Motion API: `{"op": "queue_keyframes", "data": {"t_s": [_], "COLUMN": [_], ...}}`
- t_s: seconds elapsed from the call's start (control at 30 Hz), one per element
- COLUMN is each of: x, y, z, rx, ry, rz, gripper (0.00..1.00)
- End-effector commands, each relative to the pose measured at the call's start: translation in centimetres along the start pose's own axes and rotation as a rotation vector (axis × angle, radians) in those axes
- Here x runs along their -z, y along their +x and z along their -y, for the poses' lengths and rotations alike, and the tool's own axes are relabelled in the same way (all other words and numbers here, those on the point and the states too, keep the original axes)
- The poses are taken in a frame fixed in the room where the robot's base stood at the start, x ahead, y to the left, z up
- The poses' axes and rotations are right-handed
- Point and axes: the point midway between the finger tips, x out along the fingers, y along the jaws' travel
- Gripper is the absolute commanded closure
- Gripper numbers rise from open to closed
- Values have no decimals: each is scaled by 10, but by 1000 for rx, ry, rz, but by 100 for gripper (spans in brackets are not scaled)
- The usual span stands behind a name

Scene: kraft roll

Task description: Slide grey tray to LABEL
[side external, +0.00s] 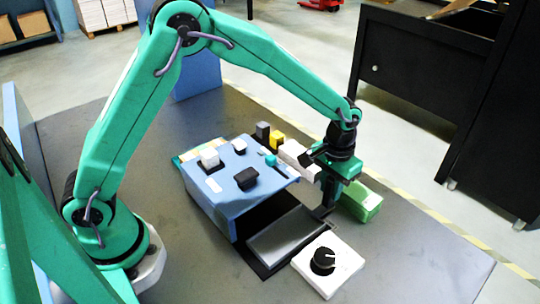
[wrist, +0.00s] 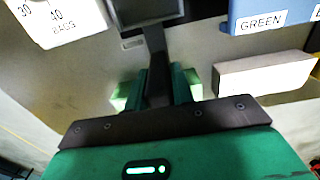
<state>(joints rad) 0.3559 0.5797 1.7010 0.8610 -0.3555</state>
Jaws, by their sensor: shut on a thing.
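The grey tray (side external: 286,236) lies low at the front of the blue housing (side external: 222,184), in a dark frame beside the dial panel. In the wrist view the tray (wrist: 148,12) shows at the top edge, with a dark bar (wrist: 156,72) running from it toward me. My gripper (side external: 327,203) points down at the tray's right end, and in the wrist view my gripper (wrist: 158,88) is shut on that bar. Its fingers partly hide the bar. I cannot read the word LABEL anywhere.
A white panel with a black dial (side external: 324,260) stands just in front of the tray. A green block (side external: 360,202) sits close behind my gripper, with white blocks (side external: 297,155) beyond. A sign reading GREEN (wrist: 260,23) shows on blue. The dark table is clear at front right.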

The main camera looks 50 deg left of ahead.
Motion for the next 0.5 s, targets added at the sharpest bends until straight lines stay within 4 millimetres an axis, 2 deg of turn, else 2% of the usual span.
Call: {"op": "queue_keyframes", "data": {"t_s": [0.27,0.37,0.5], "x": [0,0,0], "y": [0,0,0], "z": [15,29,58], "rx": [0,0,0], "ry": [-2,-3,-6], "rz": [1,0,0], "gripper": [100,100,100]}}
